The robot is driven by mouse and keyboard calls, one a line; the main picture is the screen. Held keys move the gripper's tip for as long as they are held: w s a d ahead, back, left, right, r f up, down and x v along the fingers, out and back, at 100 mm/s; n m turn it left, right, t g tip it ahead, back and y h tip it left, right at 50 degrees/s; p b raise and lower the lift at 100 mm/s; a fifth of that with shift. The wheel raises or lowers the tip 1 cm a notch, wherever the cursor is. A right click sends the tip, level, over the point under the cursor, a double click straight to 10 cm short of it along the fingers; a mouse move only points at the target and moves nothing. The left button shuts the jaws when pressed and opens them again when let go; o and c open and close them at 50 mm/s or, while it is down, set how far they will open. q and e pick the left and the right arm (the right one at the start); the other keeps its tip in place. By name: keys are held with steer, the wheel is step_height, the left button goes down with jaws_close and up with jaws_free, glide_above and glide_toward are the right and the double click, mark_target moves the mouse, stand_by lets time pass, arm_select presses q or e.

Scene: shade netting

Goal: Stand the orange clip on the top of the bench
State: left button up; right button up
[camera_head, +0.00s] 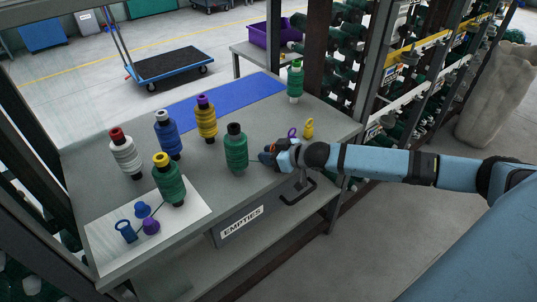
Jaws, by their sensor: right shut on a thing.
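My right gripper (268,155) is at the front edge of the bench (262,185), just right of a green spool with a black top (236,148). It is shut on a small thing. A small patch of orange, the orange clip (273,149), shows at its fingers; most of it is hidden, and I cannot tell whether it touches the bench top. My left gripper is not in view.
A purple clip (292,132) and a yellow one (308,128) stand behind my right gripper. Several spools stand on the left half of the bench. A white sheet (101,239) holds small blue and purple parts. A blue mat (245,94) lies at the back. An EMPTIES drawer (228,231) is below.

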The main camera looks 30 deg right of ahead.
steer(key=shift+f, duration=0.1)
steer(key=o, duration=0.9)
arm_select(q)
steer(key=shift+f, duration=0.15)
arm_select(e)
steer(key=p+v, duration=0.2)
steer(key=v, duration=1)
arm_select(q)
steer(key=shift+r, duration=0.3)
arm_select(e)
steer(key=s+a+f+m+h, duration=0.1)
steer(key=s+a+f, duration=0.3)
steer(key=a, duration=0.3)
steer(key=s+a+f+m+g, duration=0.1)
steer(key=s+a+f, duration=0.4)
steer(key=a, duration=0.3)
steer(key=s+a+f+h, duration=0.1)
steer(key=s+a+f, duration=0.4)
steer(key=s+a, duration=0.2)
steer(key=shift+s+a+f+m+h, duration=0.1)
steer(key=shift+a+f+m+h, duration=0.2)
steer(key=shift+a+m, duration=0.15)
